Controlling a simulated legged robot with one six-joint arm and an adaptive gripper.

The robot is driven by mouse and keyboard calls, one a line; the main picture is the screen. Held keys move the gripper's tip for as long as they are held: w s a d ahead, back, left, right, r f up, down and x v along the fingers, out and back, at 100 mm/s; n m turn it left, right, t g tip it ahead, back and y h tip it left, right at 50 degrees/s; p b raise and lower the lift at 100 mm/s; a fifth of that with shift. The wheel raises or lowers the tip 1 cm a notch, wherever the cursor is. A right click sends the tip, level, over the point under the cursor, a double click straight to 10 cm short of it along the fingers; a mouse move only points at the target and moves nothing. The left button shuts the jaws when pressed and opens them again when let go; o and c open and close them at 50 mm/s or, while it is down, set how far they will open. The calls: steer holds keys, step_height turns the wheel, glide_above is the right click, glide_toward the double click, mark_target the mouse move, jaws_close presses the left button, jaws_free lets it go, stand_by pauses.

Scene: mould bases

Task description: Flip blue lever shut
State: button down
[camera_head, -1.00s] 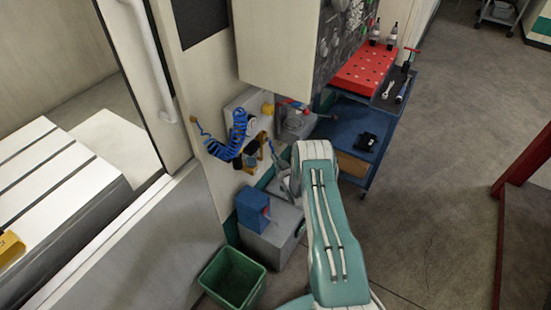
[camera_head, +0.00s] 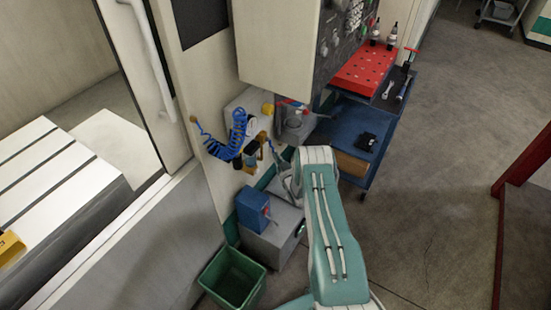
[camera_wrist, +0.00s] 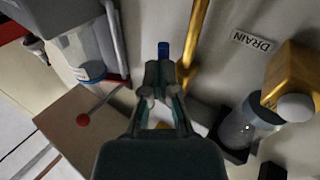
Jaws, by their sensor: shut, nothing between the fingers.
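The blue lever (camera_wrist: 163,50) shows in the wrist view as a short blue piece just beyond my fingertips, left of a brass-coloured pipe (camera_wrist: 194,45). My gripper (camera_wrist: 160,70) is shut and empty, pointing at the lever. The fingertips are very close to it and overlap its lower end in the picture; I cannot tell whether they touch. The lever's base and pivot are hidden behind the fingers. In the head view my gripper reaches toward the wall fittings, but its tips and the lever are too small to make out clearly.
A "DRAIN" label (camera_wrist: 252,41) and a clear bowl with a brass fitting (camera_wrist: 292,80) are right of the gripper. A coiled blue hose (camera_head: 238,135), green bin (camera_head: 232,278) and blue cart (camera_head: 345,130) stand nearby.

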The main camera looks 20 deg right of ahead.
steer(key=w+d+r+n+t+y, duration=0.2)
steer(key=w+d+r+n+t, duration=0.1)
steer(key=d+n, duration=0.2)
steer(key=shift+w+d+r+n, duration=0.25)
steer(key=shift+w+r+n, duration=0.1)
steer(key=shift+n, duration=0.45)
steer(key=shift+s+f, duration=0.1)
steer(key=v, duration=1.1)
steer(key=shift+s+d+f, duration=0.2)
steer(key=shift+s+f, duration=0.05)
steer(key=shift+s, duration=0.1)
